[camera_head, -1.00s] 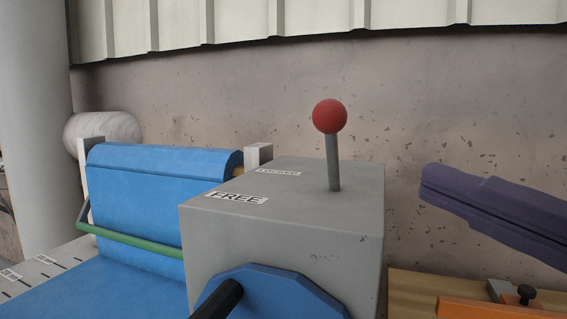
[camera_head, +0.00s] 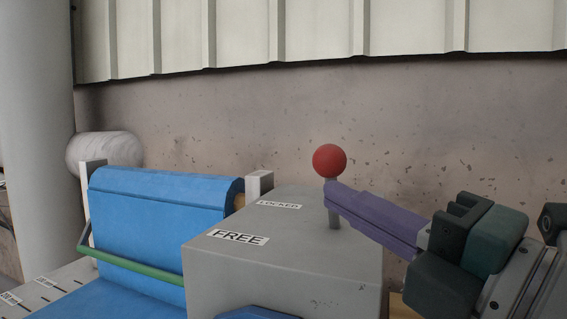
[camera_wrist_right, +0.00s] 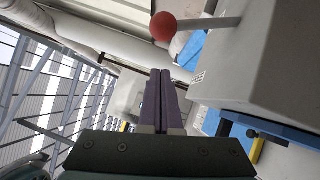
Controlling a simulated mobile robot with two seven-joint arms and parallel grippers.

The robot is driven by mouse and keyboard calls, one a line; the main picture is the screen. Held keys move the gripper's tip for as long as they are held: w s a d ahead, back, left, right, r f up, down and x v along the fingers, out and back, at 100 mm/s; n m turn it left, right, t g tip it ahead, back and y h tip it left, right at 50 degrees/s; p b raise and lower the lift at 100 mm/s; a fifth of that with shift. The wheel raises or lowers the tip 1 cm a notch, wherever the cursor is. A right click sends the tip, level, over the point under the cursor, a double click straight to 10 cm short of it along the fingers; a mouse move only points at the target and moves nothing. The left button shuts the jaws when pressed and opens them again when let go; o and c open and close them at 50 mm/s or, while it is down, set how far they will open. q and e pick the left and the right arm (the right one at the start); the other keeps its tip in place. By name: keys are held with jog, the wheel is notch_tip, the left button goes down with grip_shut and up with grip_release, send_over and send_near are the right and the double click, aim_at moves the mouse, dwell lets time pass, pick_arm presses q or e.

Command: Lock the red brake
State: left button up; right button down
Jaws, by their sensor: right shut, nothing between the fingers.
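The brake lever is a grey rod with a red ball knob (camera_head: 330,161). My right gripper (camera_head: 332,197) has long purple fingers, shut and empty. In the head view its tips overlap the rod just below the knob; I cannot tell if they touch. In the right wrist view the shut fingers (camera_wrist_right: 161,76) point up the picture, with the red knob (camera_wrist_right: 163,26) beyond their tips. My left gripper is not in view.
A blue covered roller (camera_head: 160,200) with a green bar (camera_head: 130,258) stands left of the box. A speckled wall (camera_head: 250,130) and ribbed panels (camera_head: 300,35) lie behind. There is open space above the box around the knob.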

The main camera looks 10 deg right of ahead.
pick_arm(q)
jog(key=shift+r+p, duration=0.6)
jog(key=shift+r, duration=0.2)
pick_arm(e)
jog(key=shift+w+d+r, duration=0.2)
jog(key=shift+w+d, duration=0.05)
jog(key=shift+w, duration=0.4)
jog(key=shift+w+d+r, duration=0.15)
jog(key=shift+w+d, duration=0.1)
jog(key=shift+w, duration=0.45)
jog(key=shift+w+d+r, duration=0.2)
jog(key=shift+w+d, duration=0.05)
jog(key=shift+w, duration=0.4)
